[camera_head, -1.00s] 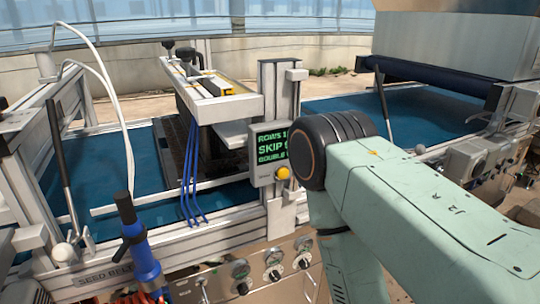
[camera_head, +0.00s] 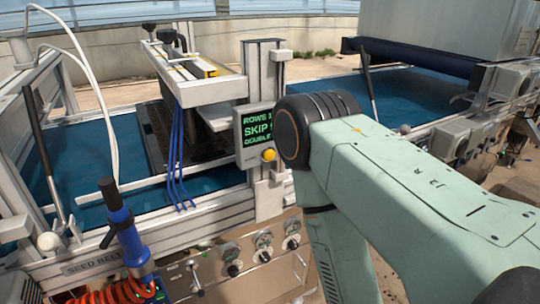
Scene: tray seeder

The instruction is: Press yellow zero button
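The yellow zero button (camera_head: 269,155) is a small round knob at the lower right corner of the display box (camera_head: 246,145). The display shows green text reading "ROWS 1", "SKIP" and "DOUBLE", partly cut off by my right arm. My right arm, pale green with a black joint, comes in from the right and stands just right of the button in the picture. No fingers of the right gripper show. My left gripper is not in the view. Nothing visibly touches the button.
A control panel with several knobs (camera_head: 232,270) sits below the display. A blue-handled tool (camera_head: 125,225) stands at the front left. Blue hoses (camera_head: 177,155) hang beside the seeder head (camera_head: 195,80). The blue belt (camera_head: 85,160) runs behind the front rail.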

